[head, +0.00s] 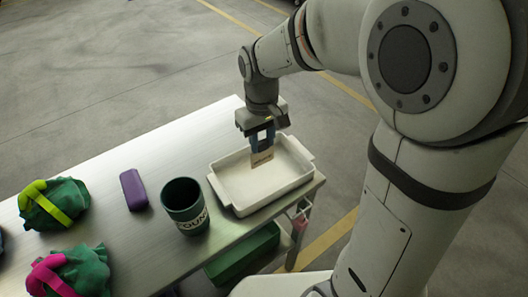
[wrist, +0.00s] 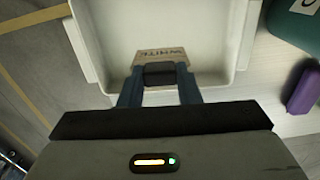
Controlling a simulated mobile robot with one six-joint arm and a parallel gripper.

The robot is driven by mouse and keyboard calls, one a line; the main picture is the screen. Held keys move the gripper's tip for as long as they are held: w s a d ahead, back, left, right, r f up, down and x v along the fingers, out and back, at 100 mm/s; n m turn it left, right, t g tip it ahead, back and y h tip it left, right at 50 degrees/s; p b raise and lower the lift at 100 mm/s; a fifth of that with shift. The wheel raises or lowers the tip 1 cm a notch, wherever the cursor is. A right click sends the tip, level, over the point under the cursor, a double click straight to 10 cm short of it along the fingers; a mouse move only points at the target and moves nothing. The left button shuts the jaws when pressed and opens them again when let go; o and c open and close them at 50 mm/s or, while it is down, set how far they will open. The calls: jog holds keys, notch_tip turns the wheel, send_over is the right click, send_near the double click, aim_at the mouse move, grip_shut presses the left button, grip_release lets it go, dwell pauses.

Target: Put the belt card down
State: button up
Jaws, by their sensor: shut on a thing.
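The belt card (head: 261,158) is a small tan card held upright by my gripper (head: 262,141). In the wrist view the card (wrist: 162,54) shows the word "WHITE" along its edge, between the two blue fingers of my gripper (wrist: 160,80). The gripper is shut on the card. It hangs over a white rectangular tray (head: 238,207), which also shows in the wrist view (wrist: 91,60). The card is over the tray's inside; I cannot tell whether its lower edge touches the tray floor.
A dark green cup (head: 185,205) with lettering stands left of the tray. A purple case (head: 133,189) lies farther left. Two green bundles, one with a lime strap (head: 55,203) and one with a pink strap (head: 75,272), sit at the left.

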aim_at(261, 152)
jog(key=shift+s+a+f, duration=0.1)
jog(key=shift+a+f, duration=0.05)
jog(key=shift+f, duration=1.9)
jog(key=shift+f, duration=0.1)
jog(key=o, duration=1)
